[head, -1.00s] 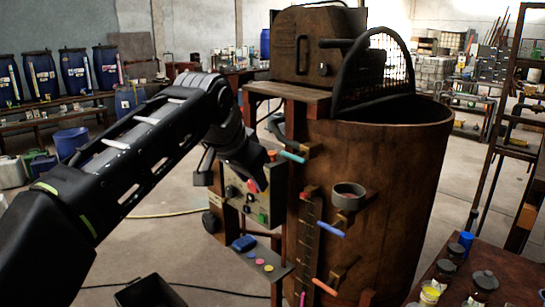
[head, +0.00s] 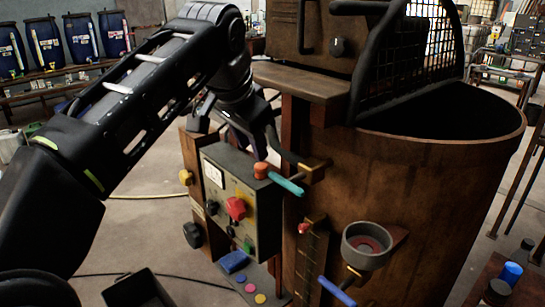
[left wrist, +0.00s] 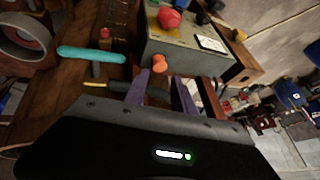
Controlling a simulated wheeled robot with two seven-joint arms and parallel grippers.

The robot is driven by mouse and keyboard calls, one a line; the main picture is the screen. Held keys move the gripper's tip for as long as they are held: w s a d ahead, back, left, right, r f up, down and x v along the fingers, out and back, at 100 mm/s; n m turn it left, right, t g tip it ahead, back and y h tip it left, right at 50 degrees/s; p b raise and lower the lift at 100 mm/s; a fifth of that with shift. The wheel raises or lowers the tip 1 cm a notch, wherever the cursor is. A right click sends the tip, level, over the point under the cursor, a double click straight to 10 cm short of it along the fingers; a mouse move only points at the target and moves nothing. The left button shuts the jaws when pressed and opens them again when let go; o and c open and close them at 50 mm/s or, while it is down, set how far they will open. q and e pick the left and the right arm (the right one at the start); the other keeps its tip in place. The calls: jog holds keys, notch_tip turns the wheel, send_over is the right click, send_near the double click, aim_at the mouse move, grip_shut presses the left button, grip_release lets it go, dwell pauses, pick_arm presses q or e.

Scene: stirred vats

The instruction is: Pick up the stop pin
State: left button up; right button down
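A small orange-headed piece (head: 262,170), which seems to be the stop pin, stands at the top edge of the grey control box (head: 214,152). It also shows in the left wrist view (left wrist: 160,64), just beyond the fingertips. My left gripper (head: 255,150) points down above it. In the left wrist view its two purplish fingers (left wrist: 161,88) are apart, with a dark bar crossing between them. The orange head lies past the fingers, not clearly between them. The pin's lower part is hidden. My right gripper is not in view.
A teal handle (head: 287,184) sticks out close beside the orange head. The large brown vat (head: 430,190) with a mesh guard (head: 420,55) stands to the right. A red knob (head: 236,208) is on the box front. A round cup (head: 367,246) juts from the vat.

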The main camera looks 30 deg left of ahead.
aim_at(260, 166)
pick_arm(q)
jog(key=shift+b+x, duration=1.15)
jog(key=shift+x, duration=0.05)
jog(key=shift+r, duration=0.1)
jog(key=x, duration=0.5)
jog(key=shift+p, duration=0.3)
jog(key=shift+c, duration=0.2)
